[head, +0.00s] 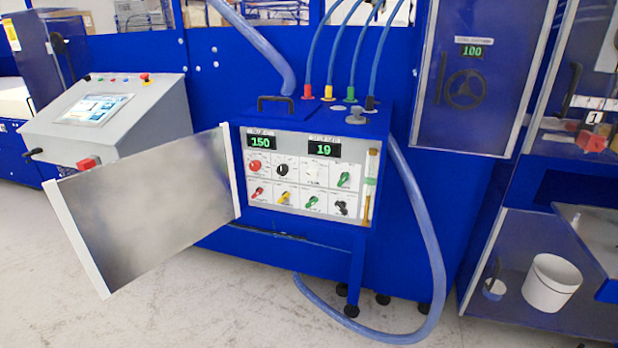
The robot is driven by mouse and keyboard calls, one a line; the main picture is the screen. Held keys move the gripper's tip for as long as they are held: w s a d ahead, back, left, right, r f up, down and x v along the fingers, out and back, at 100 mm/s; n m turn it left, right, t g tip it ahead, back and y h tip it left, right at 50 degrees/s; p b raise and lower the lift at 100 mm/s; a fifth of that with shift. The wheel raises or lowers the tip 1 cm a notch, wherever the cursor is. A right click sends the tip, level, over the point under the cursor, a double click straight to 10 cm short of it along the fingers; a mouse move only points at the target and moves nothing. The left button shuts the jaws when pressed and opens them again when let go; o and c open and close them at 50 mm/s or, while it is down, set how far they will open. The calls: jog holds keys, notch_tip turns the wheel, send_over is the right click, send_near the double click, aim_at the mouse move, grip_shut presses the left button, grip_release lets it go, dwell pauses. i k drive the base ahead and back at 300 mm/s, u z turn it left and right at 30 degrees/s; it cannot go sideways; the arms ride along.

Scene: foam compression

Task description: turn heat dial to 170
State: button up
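The blue control box (310,124) stands in the middle of the head view. Its white panel (299,186) has two rows of knobs. The bottom row has red, yellow, green and black lever knobs. The labels are too small to read, so I cannot tell which is the heat dial. My gripper is not in view.
The box's metal door (148,208) hangs open to the left. A thick blue hose (425,225) loops down the box's right side to the floor. A grey console (105,115) stands left. A display (474,51) reading 100 is above a handwheel (463,90). The front floor is clear.

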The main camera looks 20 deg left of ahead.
aim_at(254, 165)
jog(key=k, duration=0.6)
jog(key=u, duration=0.75)
jog(key=i, duration=1.5)
jog(key=z, duration=0.1)
